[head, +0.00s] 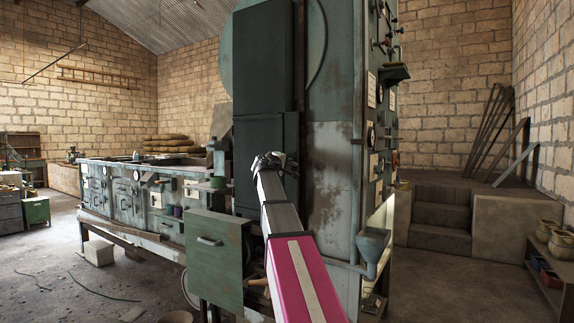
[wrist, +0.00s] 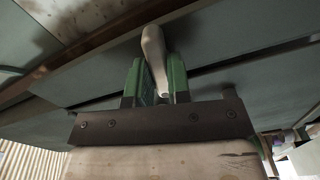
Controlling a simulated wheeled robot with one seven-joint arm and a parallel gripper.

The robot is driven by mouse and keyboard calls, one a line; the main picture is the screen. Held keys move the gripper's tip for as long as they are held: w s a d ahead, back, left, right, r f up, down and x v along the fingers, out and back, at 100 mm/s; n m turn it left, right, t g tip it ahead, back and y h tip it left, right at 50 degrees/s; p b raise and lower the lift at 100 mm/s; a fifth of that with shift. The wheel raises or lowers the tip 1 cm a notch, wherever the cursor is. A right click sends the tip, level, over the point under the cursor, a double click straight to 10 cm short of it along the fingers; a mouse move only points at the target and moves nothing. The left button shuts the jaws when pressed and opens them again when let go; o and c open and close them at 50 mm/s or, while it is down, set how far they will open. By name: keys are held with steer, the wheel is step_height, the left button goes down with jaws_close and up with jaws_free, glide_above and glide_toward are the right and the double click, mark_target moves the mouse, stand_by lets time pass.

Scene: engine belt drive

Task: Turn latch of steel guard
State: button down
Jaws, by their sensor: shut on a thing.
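The steel guard looks to be the tall dark panel (head: 262,65) on the machine's near side. My gripper (head: 268,160) is at the lower part of this panel, at the far end of my arm. In the wrist view its two green fingers (wrist: 156,80) are shut on a pale, rounded handle, which seems to be the latch (wrist: 152,42). The handle sticks out between the fingers, towards the grey-green panel surface. The latch is too small and covered to make out in the head view.
A grey funnel (head: 373,246) hangs on the right.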

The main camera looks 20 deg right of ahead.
steer(key=shift+m, duration=7.6)
steer(key=c, duration=1.1)
jaws_free()
steer(key=shift+o, duration=0.2)
steer(key=v, duration=1.1)
